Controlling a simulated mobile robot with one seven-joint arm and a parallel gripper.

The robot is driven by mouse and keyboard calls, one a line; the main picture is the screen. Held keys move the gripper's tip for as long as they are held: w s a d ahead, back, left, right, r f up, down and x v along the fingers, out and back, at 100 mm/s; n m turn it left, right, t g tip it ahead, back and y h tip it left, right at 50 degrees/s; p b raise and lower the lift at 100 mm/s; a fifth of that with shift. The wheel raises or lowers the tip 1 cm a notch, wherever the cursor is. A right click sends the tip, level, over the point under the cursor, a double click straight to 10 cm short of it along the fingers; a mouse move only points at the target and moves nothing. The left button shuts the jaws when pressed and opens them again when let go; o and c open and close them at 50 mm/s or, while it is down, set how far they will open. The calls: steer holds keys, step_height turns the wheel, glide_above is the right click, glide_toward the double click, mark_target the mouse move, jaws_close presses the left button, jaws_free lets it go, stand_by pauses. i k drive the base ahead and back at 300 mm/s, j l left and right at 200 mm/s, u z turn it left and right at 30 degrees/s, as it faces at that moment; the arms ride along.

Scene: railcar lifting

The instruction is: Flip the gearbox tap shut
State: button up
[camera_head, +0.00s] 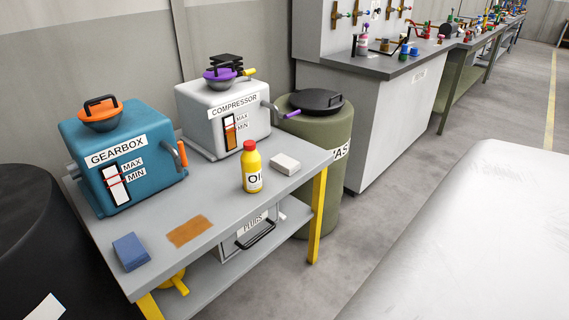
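The gearbox (150,183) is a blue box labelled GEARBOX, standing at the left of the grey bench. An orange-handled tap (182,154) sticks out of its right side on a short grey pipe. The handle stands nearly upright, tilted a little; I cannot tell from this whether the tap is open or shut. An orange cap with a black handle (100,112) sits on top, and a sight gauge marked MAX and MIN (115,185) is on the front. My gripper is not in view.
A white compressor (200,108) with a purple-handled tap (291,113) stands behind the gearbox. A yellow oil bottle (252,178), white block (286,164), blue block (130,251) and brown patch (188,231) are on the bench (215,205). A green waste drum (325,190) stands behind its right end.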

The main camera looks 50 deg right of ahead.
mark_target(181, 161)
steer(key=z, duration=1.65)
steer(key=i+j, duration=0.35)
steer(key=i, duration=0.2)
